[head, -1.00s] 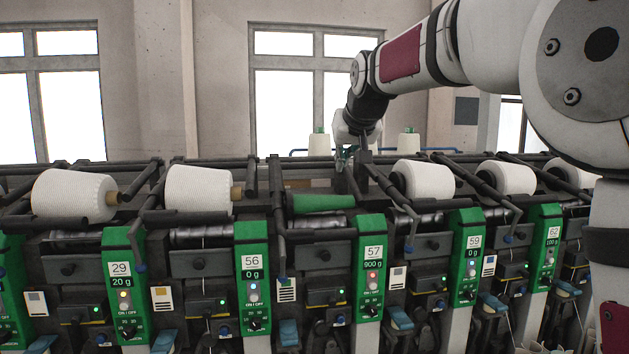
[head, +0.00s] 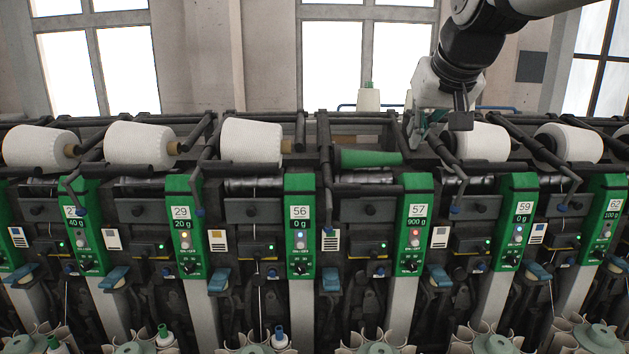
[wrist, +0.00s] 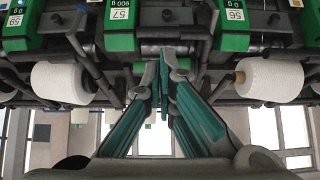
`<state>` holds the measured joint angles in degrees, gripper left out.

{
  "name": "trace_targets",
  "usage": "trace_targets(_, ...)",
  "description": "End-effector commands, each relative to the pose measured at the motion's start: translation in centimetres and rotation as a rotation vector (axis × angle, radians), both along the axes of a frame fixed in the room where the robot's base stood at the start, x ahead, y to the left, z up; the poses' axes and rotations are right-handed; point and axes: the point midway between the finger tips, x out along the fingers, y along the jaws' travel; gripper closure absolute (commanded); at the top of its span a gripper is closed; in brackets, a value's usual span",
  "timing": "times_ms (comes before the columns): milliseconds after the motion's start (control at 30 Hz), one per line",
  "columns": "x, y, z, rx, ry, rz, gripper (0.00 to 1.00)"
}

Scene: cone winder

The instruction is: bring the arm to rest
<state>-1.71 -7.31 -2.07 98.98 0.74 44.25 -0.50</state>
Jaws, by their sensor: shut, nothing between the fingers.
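My gripper (head: 416,128) hangs at the top of the winder, above and behind the 57 panel (head: 416,225). It is just right of a bare green cone (head: 368,158) lying in that station. In the wrist view the green-padded fingers (wrist: 158,62) come together at the tips with no object between them. Part of the green cone (wrist: 181,63) shows behind them. In the head view the fingers are partly hidden by dark machine parts, and I cannot tell whether they touch the frame. My arm enters from the upper right.
White yarn packages flank the station, one on the left (head: 251,141) and one on the right (head: 483,142). Dark bars and cradle arms (head: 437,150) stand close around my gripper. Cups with small bobbins (head: 280,338) line the front below. Open air lies above the winder.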

Motion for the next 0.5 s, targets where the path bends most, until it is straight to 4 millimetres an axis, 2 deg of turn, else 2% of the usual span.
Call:
trace_targets(33, -3.0, 0.0, -0.9, 0.001, 0.021, 0.000, 1.00)
trace_targets(167, -9.9, 0.0, -4.1, 0.001, 0.087, 0.001, 1.00)
trace_targets(300, -17.1, 0.1, -8.5, -0.001, 0.158, 0.003, 1.00)
trace_targets(400, -21.5, 0.2, -11.6, -0.005, 0.204, 0.003, 1.00)
trace_targets(500, -24.8, 0.2, -14.3, -0.008, 0.239, 0.003, 1.00)
